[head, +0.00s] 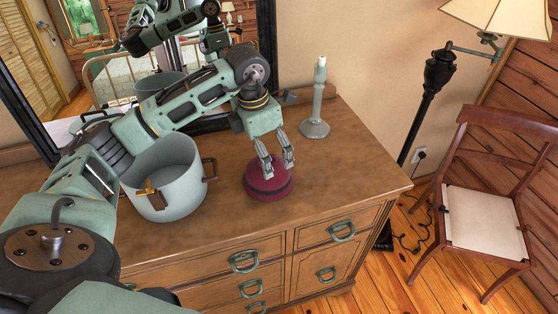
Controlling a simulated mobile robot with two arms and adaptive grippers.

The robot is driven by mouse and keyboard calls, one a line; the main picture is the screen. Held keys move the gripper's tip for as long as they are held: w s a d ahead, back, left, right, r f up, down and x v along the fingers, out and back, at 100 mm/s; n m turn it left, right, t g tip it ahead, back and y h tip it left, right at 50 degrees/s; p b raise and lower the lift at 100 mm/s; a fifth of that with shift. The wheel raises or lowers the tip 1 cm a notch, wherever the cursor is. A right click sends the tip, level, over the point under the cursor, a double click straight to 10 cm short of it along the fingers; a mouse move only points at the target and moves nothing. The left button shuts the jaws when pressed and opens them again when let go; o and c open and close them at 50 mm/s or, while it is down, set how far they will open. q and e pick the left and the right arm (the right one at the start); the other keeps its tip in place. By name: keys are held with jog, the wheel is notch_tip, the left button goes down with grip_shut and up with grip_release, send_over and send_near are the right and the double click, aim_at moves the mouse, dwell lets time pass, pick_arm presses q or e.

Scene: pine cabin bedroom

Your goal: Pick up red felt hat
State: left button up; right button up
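The red felt hat (268,187) is a dark red, rounded hat with a dark band, lying on the wooden dresser top (345,160) near its front edge. My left gripper (277,168) reaches in from the left and points down at the hat. Its two fingers are spread apart, with the tips over or touching the top of the hat; I cannot tell whether they touch. Part of the hat's top is hidden behind the fingers. My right gripper is not seen.
A pale pot (178,190) with brown handles stands left of the hat. A pale green candlestick (317,105) stands behind it to the right. A mirror (75,75) backs the dresser. A floor lamp (437,75) and a wooden chair (485,215) stand at the right.

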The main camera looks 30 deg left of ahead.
aim_at(274, 188)
pick_arm(q)
jog(key=f+p, duration=0.2)
jog(key=f, duration=0.1)
jog(key=f+p, duration=0.1)
jog(key=shift+s+d+f, duration=0.15)
jog(key=shift+s+d, duration=0.05)
jog(key=shift+s, duration=0.1)
jog(key=shift+w+f, duration=0.2)
jog(key=shift+f, duration=0.45)
jog(key=shift+w+f, duration=0.15)
jog(key=shift+f, duration=0.45)
jog(key=shift+w+f, duration=0.1)
jog(key=shift+f, duration=0.15)
jog(key=c, duration=0.9)
jog(key=shift+r, duration=0.1)
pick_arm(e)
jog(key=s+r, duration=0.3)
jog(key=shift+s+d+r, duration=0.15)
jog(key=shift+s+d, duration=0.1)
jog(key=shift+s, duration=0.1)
